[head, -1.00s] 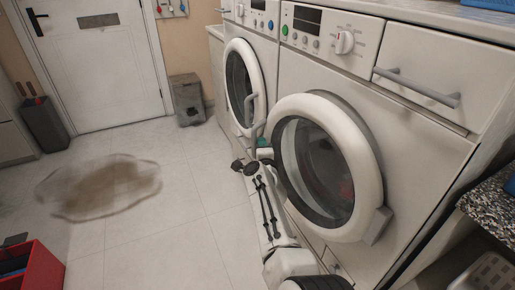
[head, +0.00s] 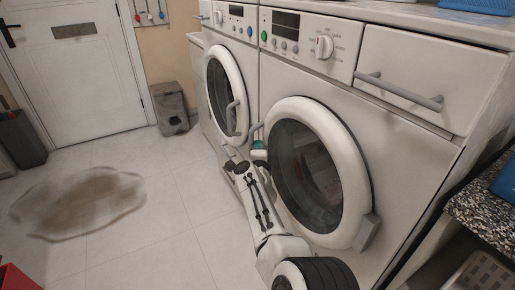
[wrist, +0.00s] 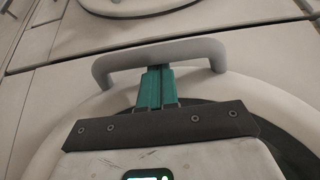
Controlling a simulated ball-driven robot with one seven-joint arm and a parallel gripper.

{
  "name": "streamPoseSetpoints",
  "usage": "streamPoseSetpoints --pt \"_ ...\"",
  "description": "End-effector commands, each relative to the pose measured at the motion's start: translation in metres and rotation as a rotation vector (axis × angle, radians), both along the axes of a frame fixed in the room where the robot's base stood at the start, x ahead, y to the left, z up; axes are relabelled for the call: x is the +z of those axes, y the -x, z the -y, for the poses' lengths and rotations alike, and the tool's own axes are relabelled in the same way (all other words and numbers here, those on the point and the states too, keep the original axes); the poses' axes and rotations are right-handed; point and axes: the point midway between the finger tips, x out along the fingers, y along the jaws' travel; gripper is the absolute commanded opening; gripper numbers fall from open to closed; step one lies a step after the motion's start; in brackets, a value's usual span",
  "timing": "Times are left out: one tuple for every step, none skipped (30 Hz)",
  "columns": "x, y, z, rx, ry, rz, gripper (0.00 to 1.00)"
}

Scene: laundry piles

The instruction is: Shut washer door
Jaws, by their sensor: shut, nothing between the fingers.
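The right washer (head: 395,113) has a round door with a thick white ring (head: 357,180) and dark glass. The door lies close against the washer front; I cannot tell whether it is fully flush. Its grey curved handle (head: 257,130) is on the left side of the ring. In the wrist view, the teal fingers of my gripper (wrist: 157,72) are together and empty. Their tips meet the middle of the grey handle (wrist: 195,47), without gripping it.
A second washer (head: 230,45) stands to the left, its round door (head: 240,75) carrying a grey handle. A drawer (head: 410,75) with a bar handle is above right. A brownish puddle (head: 80,205) lies on the floor at left. A grey bin (head: 172,108) stands behind.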

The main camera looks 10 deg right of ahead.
Motion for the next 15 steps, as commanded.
streamPoseSetpoints --pt "0.004 -0.001 0.009 -0.014 -0.001 0.007 0.0" --pt "0.004 -0.001 0.009 -0.015 -0.001 0.007 0.0" --pt "0.005 -0.001 0.009 -0.015 -0.002 0.007 0.0" --pt "0.005 0.0 0.009 -0.015 -0.002 0.007 0.0" --pt "0.006 0.001 0.009 -0.016 -0.002 0.007 0.0" --pt "0.006 0.003 0.009 -0.016 -0.002 0.006 0.0" --pt "0.006 0.005 0.008 -0.017 -0.002 0.006 0.0" --pt "0.007 0.008 0.008 -0.017 -0.002 0.006 0.0" --pt "0.007 0.011 0.007 -0.017 -0.002 0.005 0.0" --pt "0.007 0.014 0.006 -0.017 -0.002 0.005 0.0" --pt "0.008 0.017 0.005 -0.016 -0.002 0.005 0.0" --pt "0.008 0.021 0.005 -0.016 0.0 0.004 0.0" --pt "0.008 0.025 0.004 -0.015 0.0 0.004 0.0" --pt "0.008 0.028 0.003 -0.014 0.001 0.004 0.0" --pt "0.007 0.034 0.001 -0.012 0.001 0.003 0.0"
